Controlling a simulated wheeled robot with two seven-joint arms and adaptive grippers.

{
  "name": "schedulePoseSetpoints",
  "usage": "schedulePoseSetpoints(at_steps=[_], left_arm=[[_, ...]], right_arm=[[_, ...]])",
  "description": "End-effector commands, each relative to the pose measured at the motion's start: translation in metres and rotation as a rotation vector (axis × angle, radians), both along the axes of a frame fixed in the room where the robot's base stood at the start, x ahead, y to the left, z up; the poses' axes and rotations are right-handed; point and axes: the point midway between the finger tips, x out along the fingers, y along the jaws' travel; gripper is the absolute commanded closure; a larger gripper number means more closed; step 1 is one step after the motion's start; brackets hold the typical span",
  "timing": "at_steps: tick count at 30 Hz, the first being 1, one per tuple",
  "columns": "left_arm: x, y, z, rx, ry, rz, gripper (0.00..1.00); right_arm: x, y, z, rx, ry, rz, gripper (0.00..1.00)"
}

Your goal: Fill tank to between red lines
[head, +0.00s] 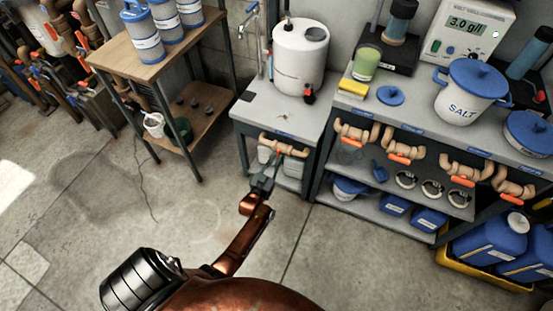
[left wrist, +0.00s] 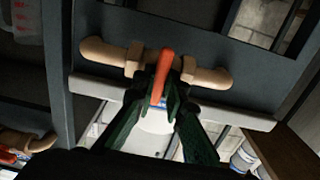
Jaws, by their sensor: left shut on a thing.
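The white tank (head: 300,62) stands upright on a small grey table (head: 250,112), with a dark and red fitting (head: 309,94) at its lower right. I cannot make out red lines on it in the head view. A tan pipe (head: 299,151) with a valve runs across the table's front; it also shows in the left wrist view (left wrist: 103,52). My left gripper (head: 271,168) is shut on the valve's orange handle (left wrist: 166,64), which sits between its dark green fingers (left wrist: 164,100). The handle is mostly hidden in the head view. My right gripper is out of view.
The bench at right holds a salt tub (head: 470,95), a green cup (head: 366,63) and a meter reading 3.0 g/l (head: 462,27). More orange-handled valves (head: 400,158) line its front. A wooden shelf unit (head: 160,55) stands at left.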

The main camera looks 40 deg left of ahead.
Motion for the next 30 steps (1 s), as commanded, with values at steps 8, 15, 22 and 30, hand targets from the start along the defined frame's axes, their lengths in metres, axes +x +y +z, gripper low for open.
schedulePoseSetpoints(at_steps=[8,15,22,30], left_arm=[[0.000,0.000,-0.001,0.001,0.002,0.000,0.83],[0.000,0.000,-0.001,0.000,0.001,0.000,0.71],[-0.002,0.000,-0.001,0.000,0.001,0.000,0.71],[-0.039,-0.009,-0.002,-0.001,0.004,0.001,0.71]], right_arm=[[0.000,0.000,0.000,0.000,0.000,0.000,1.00],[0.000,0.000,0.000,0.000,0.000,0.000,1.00],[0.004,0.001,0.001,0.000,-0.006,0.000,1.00],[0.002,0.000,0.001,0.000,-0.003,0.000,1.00]])
